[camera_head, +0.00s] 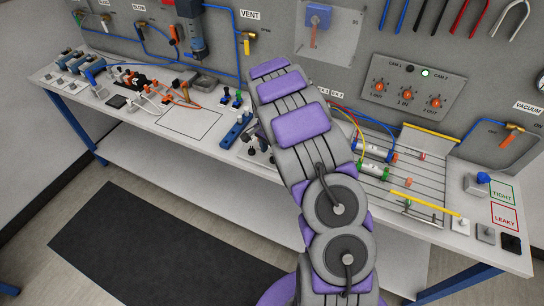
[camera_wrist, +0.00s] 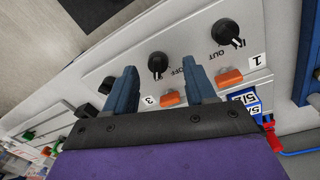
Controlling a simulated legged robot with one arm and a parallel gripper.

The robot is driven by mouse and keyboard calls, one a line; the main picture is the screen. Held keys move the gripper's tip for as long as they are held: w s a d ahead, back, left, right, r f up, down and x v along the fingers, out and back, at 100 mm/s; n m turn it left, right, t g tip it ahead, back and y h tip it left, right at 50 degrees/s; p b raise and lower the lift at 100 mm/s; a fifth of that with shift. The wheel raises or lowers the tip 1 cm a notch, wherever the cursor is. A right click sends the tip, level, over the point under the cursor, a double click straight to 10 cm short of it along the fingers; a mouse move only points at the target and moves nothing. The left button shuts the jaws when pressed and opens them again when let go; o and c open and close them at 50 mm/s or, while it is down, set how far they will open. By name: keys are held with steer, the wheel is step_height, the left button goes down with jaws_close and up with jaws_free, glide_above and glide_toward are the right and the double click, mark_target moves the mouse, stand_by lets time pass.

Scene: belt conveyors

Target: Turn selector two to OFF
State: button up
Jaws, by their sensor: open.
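In the wrist view, my gripper (camera_wrist: 160,66) is open, with its two blue fingers apart. A black knob (camera_wrist: 157,64) with a white pointer mark shows between the fingertips; contact cannot be told. By its place between the knobs by the labels 1 and 3, it is selector two; its own number is not visible. The word OFF (camera_wrist: 190,68) is partly hidden by the right finger. The knob's pointer is toward the picture's bottom, not clearly at OFF. Another selector knob (camera_wrist: 228,33), near IN and OUT, is to the right. In the head view my arm hides the gripper.
A third black knob (camera_wrist: 105,85) is beside the left finger. Orange blocks (camera_wrist: 229,76) and a blue 5/2 valve (camera_wrist: 245,98) are close to the right finger. In the head view, cylinders and tubing (camera_head: 374,150) lie right of my arm; the wall panel (camera_head: 408,85) stands behind.

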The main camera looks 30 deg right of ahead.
step_height(320, 180, down, 2)
steer(key=shift+s+a+f, duration=0.1)
steer(key=shift+d+f, duration=0.25)
steer(key=shift+d, duration=0.05)
steer(key=shift+d+f, duration=0.2)
steer(key=shift+d, duration=0.6)
steer(key=shift+a+r, duration=0.1)
steer(key=shift+a, duration=0.75)
steer(key=c, duration=0.7)
steer(key=shift+d, duration=0.35)
jaws_close()
